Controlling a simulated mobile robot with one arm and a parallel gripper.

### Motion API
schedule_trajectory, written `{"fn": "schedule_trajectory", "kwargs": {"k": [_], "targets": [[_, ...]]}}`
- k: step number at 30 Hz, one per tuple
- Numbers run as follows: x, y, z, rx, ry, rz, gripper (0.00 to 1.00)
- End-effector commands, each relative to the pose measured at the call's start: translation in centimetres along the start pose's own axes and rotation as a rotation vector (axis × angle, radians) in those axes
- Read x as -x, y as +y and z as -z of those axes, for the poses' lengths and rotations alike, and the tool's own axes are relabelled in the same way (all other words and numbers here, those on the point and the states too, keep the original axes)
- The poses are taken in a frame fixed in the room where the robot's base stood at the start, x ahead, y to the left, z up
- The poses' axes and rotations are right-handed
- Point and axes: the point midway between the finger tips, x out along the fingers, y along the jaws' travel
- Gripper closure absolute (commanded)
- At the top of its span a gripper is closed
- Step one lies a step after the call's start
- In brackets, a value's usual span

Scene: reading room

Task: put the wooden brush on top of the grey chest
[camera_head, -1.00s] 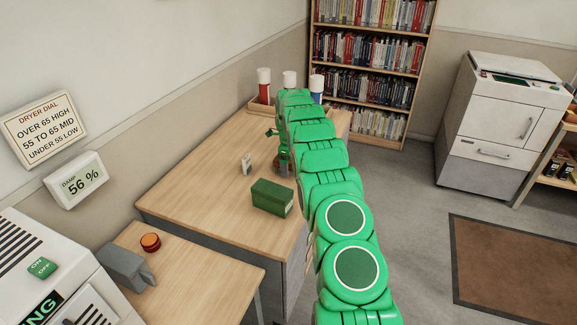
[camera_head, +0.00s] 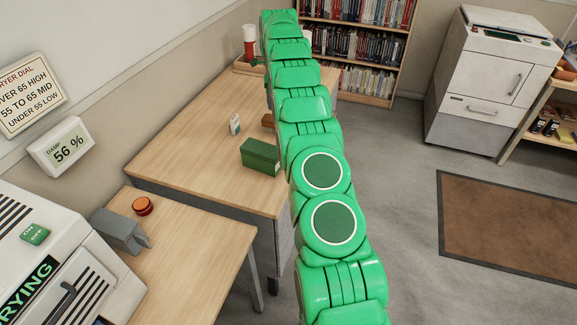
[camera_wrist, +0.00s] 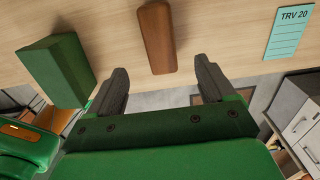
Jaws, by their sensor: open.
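The wooden brush is a long brown block (camera_wrist: 157,38) lying on the desk in the wrist view. A small brown part of it seems to show beside my arm in the head view (camera_head: 268,121). My gripper (camera_wrist: 160,66) is open and empty. Its two dark fingers point toward the brush's near end, one to each side; I cannot tell the height. My arm hides the gripper in the head view. A grey angular block (camera_head: 120,231) sits on the low side table, and the desk has a grey base (camera_head: 284,232); I cannot tell whether either is the grey chest.
A green box (camera_head: 260,156) stands left of the brush and also shows in the wrist view (camera_wrist: 58,72). A small white item (camera_head: 235,124) stands behind it. A pale card marked TRV 20 (camera_wrist: 287,34) lies right of the brush. An orange-brown disc (camera_head: 142,206) is on the side table.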

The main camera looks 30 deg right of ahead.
Motion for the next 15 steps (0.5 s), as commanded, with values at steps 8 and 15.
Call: {"fn": "schedule_trajectory", "kwargs": {"k": [8, 15], "targets": [[2.5, 2.1, -0.3, 0.107, 0.002, -0.005, 0.17], [6.1, 6.0, -0.2, 0.298, 0.005, -0.018, 0.17]]}}
